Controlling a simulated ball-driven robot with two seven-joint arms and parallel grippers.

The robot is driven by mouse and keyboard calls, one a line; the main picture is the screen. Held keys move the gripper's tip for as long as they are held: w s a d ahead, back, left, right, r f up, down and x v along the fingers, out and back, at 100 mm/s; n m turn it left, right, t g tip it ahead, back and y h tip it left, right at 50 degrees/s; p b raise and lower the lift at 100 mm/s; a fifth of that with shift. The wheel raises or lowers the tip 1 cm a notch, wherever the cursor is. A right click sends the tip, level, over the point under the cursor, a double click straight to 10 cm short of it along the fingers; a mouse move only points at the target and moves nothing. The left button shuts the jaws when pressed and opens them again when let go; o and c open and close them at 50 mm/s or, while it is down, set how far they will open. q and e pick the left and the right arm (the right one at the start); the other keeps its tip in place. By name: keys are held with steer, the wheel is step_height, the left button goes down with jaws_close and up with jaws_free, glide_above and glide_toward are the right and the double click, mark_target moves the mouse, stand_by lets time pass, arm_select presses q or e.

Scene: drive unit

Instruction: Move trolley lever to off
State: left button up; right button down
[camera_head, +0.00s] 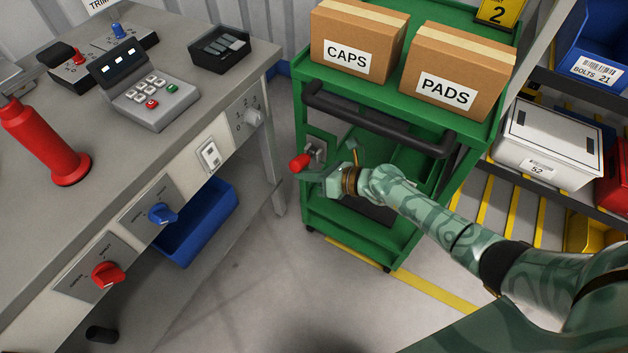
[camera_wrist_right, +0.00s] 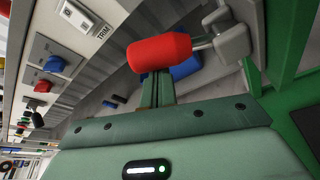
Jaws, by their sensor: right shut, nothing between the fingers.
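The trolley lever (camera_head: 300,162) has a red grip and a grey mount on the left side of the green trolley (camera_head: 350,228). In the right wrist view, the red grip (camera_wrist_right: 160,52) lies across the picture, with its grey joint (camera_wrist_right: 230,42) at right. My right gripper (camera_head: 312,178) is shut and empty, close beside the lever's red grip. Its fingers (camera_wrist_right: 158,90) are partly hidden behind the grip in the wrist view; I cannot tell whether they touch it. The lever's position marks are not readable. My left gripper is not in view.
The trolley carries a CAPS box (camera_head: 353,47) and a PADS box (camera_head: 457,72), above a black handle (camera_head: 380,119). A grey workbench (camera_head: 225,90) with knobs and a keypad stands at left. A blue bin (camera_head: 200,222) sits below it. Floor between them is clear.

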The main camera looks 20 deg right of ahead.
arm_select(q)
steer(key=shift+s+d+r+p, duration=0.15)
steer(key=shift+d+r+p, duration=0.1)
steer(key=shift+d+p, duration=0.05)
arm_select(e)
steer(key=shift+w+d+r+m, duration=0.15)
steer(key=shift+r+m, duration=0.15)
steer(key=shift+r, duration=0.35)
